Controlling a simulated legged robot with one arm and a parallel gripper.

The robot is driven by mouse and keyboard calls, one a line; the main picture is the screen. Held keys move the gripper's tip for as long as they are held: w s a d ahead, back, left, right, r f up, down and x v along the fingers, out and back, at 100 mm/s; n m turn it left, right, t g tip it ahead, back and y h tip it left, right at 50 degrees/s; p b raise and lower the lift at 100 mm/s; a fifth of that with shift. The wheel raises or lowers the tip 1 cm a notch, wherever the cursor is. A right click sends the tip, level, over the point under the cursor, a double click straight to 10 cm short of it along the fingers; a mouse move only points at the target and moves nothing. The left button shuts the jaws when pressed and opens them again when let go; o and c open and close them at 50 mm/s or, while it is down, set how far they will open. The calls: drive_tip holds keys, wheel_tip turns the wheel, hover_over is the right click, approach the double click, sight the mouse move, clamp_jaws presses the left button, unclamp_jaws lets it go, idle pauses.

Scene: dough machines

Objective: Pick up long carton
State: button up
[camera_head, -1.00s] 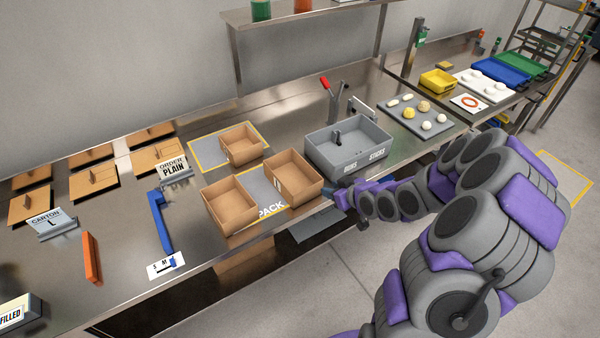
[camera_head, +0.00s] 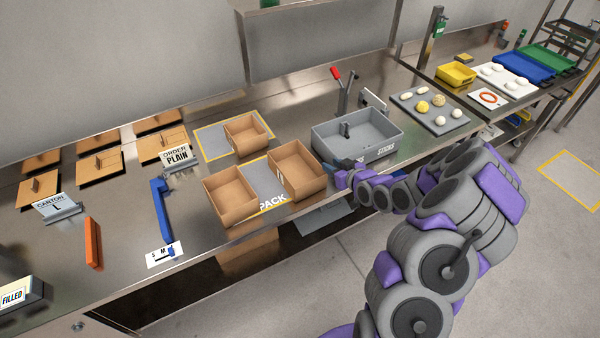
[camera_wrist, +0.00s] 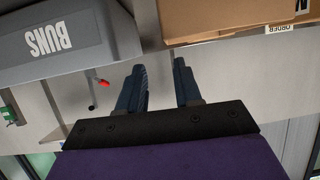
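Three open brown cartons are on the steel counter: a left one (camera_head: 230,196), a right one (camera_head: 297,173) and a smaller-looking one behind (camera_head: 246,132). I cannot tell for certain which is the long carton. My gripper (camera_head: 340,177) is at the counter's front, just right of the right carton and near the grey bin, partly hidden by its own arm. In the wrist view my gripper (camera_wrist: 160,70) has its two fingers apart with nothing between them. A carton (camera_wrist: 225,18) shows at the upper right there, beyond the fingertips.
The grey bin (camera_head: 356,152) marked BUNS and STICKS stands right of the cartons; it fills the upper left of the wrist view (camera_wrist: 60,40). A dough tray (camera_head: 430,108) lies further right. Flat carton blanks (camera_head: 98,165) and the CARTON L sign (camera_head: 57,207) are at left.

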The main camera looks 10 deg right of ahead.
sight(317, 162)
drive_tip(key=w+a, duration=0.1)
drive_tip(key=a, duration=0.1)
drive_tip(key=w+a+f, duration=0.1)
drive_tip(key=w, duration=0.1)
drive_tip(key=shift+w+a, duration=0.1)
drive_tip(key=shift+a, duration=0.25)
drive_tip(key=shift+w+a+f, duration=0.1)
drive_tip(key=shift+a, duration=0.15)
drive_tip(key=shift+w+f+b, duration=0.15)
drive_tip(key=shift+w+b, duration=0.1)
drive_tip(key=shift+b, duration=0.1)
drive_tip(key=w+f, duration=0.1)
drive_tip(key=w+d+b, duration=0.1)
drive_tip(key=shift+w+d+f, duration=0.2)
drive_tip(key=shift+w+f, duration=0.15)
drive_tip(key=shift+w, duration=0.05)
drive_tip(key=shift+w+f, duration=0.1)
drive_tip(key=shift+w, duration=0.25)
drive_tip(key=shift+w+a, duration=0.2)
drive_tip(key=shift+a, duration=0.9)
drive_tip(key=shift+d, duration=0.1)
drive_tip(key=shift+c, duration=1.3)
drive_tip(key=shift+d, duration=0.7)
clamp_jaws()
drive_tip(key=shift+a, duration=0.65)
